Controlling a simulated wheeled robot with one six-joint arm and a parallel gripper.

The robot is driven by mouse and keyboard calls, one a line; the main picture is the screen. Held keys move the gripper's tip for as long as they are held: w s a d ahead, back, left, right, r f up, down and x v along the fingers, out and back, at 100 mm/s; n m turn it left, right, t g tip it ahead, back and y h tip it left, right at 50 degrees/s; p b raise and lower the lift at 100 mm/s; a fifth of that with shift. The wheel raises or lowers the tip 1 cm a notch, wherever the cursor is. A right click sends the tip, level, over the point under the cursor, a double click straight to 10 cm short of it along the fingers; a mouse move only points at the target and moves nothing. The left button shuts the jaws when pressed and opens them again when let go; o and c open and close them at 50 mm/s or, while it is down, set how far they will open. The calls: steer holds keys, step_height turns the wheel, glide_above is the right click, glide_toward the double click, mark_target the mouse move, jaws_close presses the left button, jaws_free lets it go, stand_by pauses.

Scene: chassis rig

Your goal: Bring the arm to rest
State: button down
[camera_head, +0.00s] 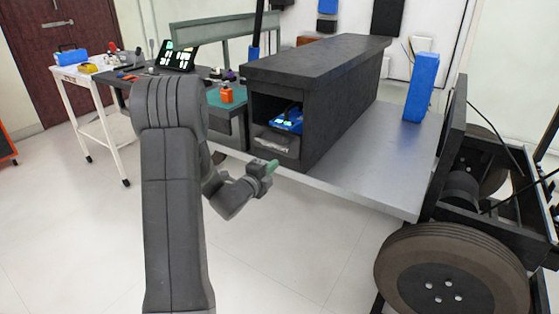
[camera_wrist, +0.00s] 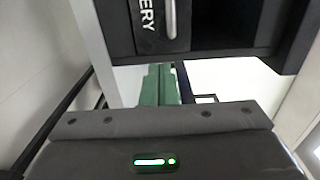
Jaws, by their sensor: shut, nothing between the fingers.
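My arm reaches forward and bends down at its far end in the head view. My gripper (camera_head: 272,166), with green fingertips, is in front of the low end of the black box, over the front edge of the grey platform or just before it. The wrist view shows its green fingers (camera_wrist: 160,84) together, with nothing between them. A dark drawer front (camera_head: 277,145) sits in the open end of the black box (camera_head: 325,65); in the wrist view the drawer (camera_wrist: 160,22) carries white letters, partly cut off. A blue object (camera_head: 288,121) lies inside the box above the drawer.
The grey platform (camera_head: 385,160) bears the box and a blue block (camera_head: 421,88). A large wheel (camera_head: 450,270) stands at the right. A workbench (camera_head: 125,82) with tools and an orange item (camera_head: 227,95) is behind my arm. The floor in front is clear.

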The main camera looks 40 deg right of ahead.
steer(key=shift+v, duration=1.75)
